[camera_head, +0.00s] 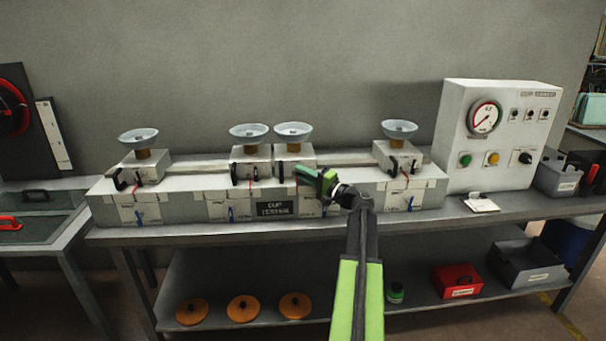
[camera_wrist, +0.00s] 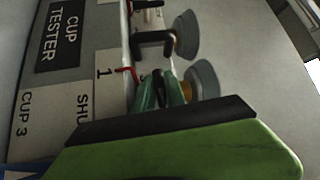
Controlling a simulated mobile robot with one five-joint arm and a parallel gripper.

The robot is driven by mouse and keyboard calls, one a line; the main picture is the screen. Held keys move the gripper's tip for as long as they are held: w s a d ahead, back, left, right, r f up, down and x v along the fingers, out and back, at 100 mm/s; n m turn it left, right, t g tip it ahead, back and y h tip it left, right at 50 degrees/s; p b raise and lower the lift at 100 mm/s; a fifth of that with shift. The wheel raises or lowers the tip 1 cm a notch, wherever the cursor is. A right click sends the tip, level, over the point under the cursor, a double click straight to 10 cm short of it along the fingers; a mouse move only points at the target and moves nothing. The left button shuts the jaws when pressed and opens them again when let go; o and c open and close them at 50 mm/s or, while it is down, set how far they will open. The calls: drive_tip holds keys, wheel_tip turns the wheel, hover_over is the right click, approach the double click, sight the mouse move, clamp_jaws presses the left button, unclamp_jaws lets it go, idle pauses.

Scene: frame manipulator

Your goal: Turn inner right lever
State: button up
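The cup tester is a long grey box (camera_head: 180,200) with several block stations, each with a pale cup on top and a black lever in front. The inner right station has its cup (camera_head: 293,131) and a black lever (camera_head: 280,170) at its front left. My gripper (camera_head: 298,172) is in front of this station, at its lower right. In the wrist view, which is turned sideways, my green fingers (camera_wrist: 160,88) lie close together in front of the inner right cup (camera_wrist: 204,78).
The outer right station (camera_head: 398,155) stands to the right of my arm. A control box (camera_head: 500,130) with a gauge and buttons is farther right. A white label (camera_wrist: 95,100) is close beside my fingers. The wall behind is bare.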

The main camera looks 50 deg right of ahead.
drive_tip(key=shift+r+g+p, duration=0.15)
drive_tip(key=shift+g+p, duration=0.15)
drive_tip(key=shift+p, duration=0.2)
clamp_jaws()
drive_tip(key=shift+r+n+p, duration=0.1)
drive_tip(key=shift+n+p, duration=0.25)
drive_tip(key=shift+n, duration=0.05)
drive_tip(key=n+g+p, duration=0.1)
drive_tip(key=p, duration=0.2)
drive_tip(key=shift+r+g, duration=0.15)
drive_tip(key=shift+g, duration=0.15)
drive_tip(key=n+g+h+p, duration=0.1)
drive_tip(key=n+g+p, duration=0.2)
drive_tip(key=p, duration=0.5)
drive_tip(key=shift+n+g, duration=0.3)
drive_tip(key=shift+g, duration=0.1)
drive_tip(key=n+g+h+p, duration=0.2)
drive_tip(key=p, duration=0.2)
drive_tip(key=shift+f+g+p, duration=0.2)
drive_tip(key=shift+g+p, duration=0.2)
drive_tip(key=n+g+h+p, duration=0.2)
drive_tip(key=shift+s+f+g+h, duration=0.1)
drive_tip(key=shift+f+g+h, duration=0.2)
drive_tip(key=shift+g+h, duration=0.1)
drive_tip(key=shift+o, duration=2.4)
unclamp_jaws()
drive_tip(key=shift+p, duration=0.3)
